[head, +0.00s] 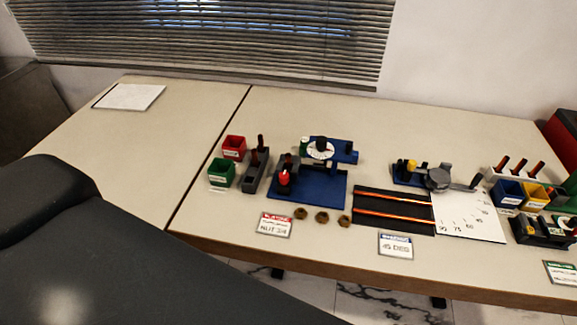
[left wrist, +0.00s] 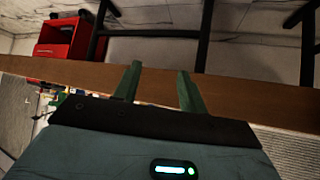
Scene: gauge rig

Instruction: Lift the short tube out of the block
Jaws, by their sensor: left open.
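A dark grey block (head: 249,181) stands on the table left of the blue plate in the head view. Two dark reddish-brown tubes stand upright in it, a near one (head: 254,158) and a far one (head: 260,142). I cannot tell which is shorter. My left gripper (left wrist: 158,70) shows in the left wrist view with its two green fingers apart and nothing between them. It is away from the block, which I cannot make out in that view. My right gripper is not in view.
Green (head: 222,173) and red (head: 234,147) bins stand left of the block. The blue plate (head: 320,192) with a dial is close on its right. A white rack (head: 497,177) with several tubes is far right. The left table is mostly clear. A wooden table edge (left wrist: 240,98) crosses the wrist view.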

